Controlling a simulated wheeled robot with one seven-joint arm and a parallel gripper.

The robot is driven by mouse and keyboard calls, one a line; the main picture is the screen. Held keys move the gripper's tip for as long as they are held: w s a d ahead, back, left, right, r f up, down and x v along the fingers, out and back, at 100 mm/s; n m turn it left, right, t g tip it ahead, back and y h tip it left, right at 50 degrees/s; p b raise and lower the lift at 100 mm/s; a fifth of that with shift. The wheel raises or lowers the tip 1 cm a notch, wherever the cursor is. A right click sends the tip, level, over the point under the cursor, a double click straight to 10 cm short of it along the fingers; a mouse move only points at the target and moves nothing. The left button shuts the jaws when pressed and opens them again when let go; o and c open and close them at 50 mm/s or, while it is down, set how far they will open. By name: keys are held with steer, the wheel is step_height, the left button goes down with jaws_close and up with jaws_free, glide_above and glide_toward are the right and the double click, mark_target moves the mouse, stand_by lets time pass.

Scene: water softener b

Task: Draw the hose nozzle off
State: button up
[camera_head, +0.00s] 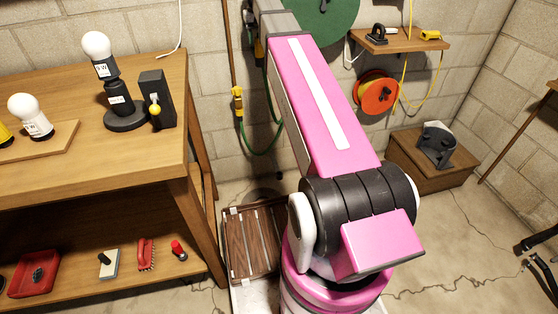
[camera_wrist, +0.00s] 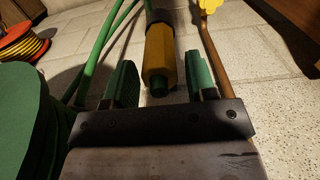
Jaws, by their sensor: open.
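In the wrist view, the hose nozzle (camera_wrist: 158,55) is a yellow sleeve with a dark green end, below a grey cylindrical part at the top edge. My gripper (camera_wrist: 160,78) is open, with one green finger pad on each side of the nozzle. The nozzle's end lies between the pads, with a visible gap on both sides. I cannot tell how deep it sits between them. A green hose (camera_wrist: 96,55) runs beside the left finger.
A brown pipe (camera_head: 230,55) with a yellow fitting (camera_head: 238,100) runs down the block wall close by. A green disc (camera_head: 322,15) and an orange reel (camera_head: 377,94) hang to its right. A wooden workbench (camera_head: 150,165) stands left, and a slatted crate (camera_head: 252,242) is below.

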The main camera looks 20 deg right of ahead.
steer(key=c, duration=0.9)
steer(key=shift+o, duration=0.2)
steer(key=shift+r, duration=0.3)
steer(key=shift+r, duration=3.15)
